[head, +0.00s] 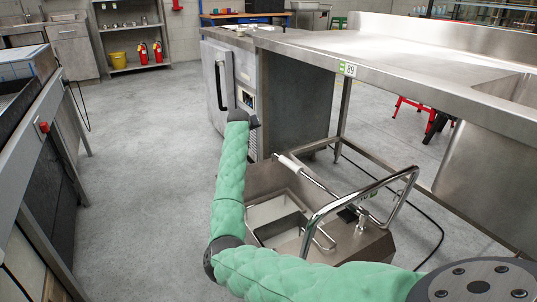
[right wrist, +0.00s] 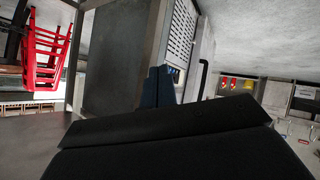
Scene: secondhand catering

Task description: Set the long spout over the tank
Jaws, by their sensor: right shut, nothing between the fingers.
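The steel tank (head: 258,183) stands low on the floor beside the workbench, with its open top showing a pale basin and a dark-handled part inside. A long chrome tube with a white sleeve (head: 291,164), which looks like the long spout, runs from the fittings at the tank's right side along its far edge. The sleeved end lies at the far side, near the cabinet. My right gripper (head: 254,121) is raised beyond the tank, near the cabinet door, apart from the tube. Its fingers (right wrist: 158,87) are shut and empty in the right wrist view. My left gripper is out of view.
A bent chrome push handle (head: 340,202) rises over the tank's near right side. The steel workbench (head: 430,72) overhangs on the right. A steel counter (head: 38,130) stands at the left, with clear floor (head: 140,160) between. A black cable (head: 437,222) lies right of the tank.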

